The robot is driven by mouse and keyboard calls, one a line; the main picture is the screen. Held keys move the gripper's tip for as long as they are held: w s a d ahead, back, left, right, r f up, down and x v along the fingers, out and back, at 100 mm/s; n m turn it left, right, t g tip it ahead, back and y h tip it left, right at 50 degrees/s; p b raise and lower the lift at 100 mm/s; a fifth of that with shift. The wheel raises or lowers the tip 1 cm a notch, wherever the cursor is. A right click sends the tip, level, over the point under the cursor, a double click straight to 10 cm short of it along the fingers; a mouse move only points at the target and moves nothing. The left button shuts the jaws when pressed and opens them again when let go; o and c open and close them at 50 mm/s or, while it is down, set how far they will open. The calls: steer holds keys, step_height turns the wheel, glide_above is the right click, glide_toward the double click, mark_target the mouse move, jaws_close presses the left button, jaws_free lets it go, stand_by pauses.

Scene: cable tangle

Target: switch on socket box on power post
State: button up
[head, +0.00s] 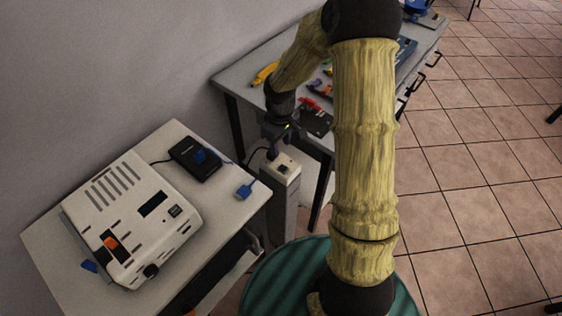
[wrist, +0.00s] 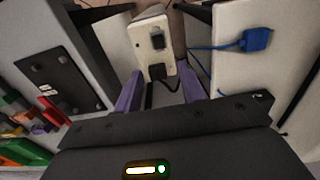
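The socket box (head: 290,172) is a pale block on top of the grey power post (head: 283,211), between the two tables. In the wrist view the socket box (wrist: 145,36) has a small dark rectangular part (wrist: 158,42) on its face; I cannot tell its switch state. A black plug (wrist: 158,73) with a black cable sits at the box's near end. My gripper (head: 273,152) is just above the box's far end. In the wrist view my gripper (wrist: 160,74) is open, its purple fingers on either side of the plug, with no clear contact.
A white device (head: 125,215), a black adapter (head: 195,158) and a blue plug (head: 244,190) lie on the left table. The workbench (head: 235,82) behind holds tools and a dark plate (head: 318,123). A wall stands at the left; tiled floor is open at the right.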

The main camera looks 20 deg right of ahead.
mark_target(281, 166)
step_height(281, 166, down, 10)
steer(key=shift+r+b, duration=0.25)
steer(key=shift+b, duration=0.05)
steer(key=shift+c, duration=0.2)
jaws_close()
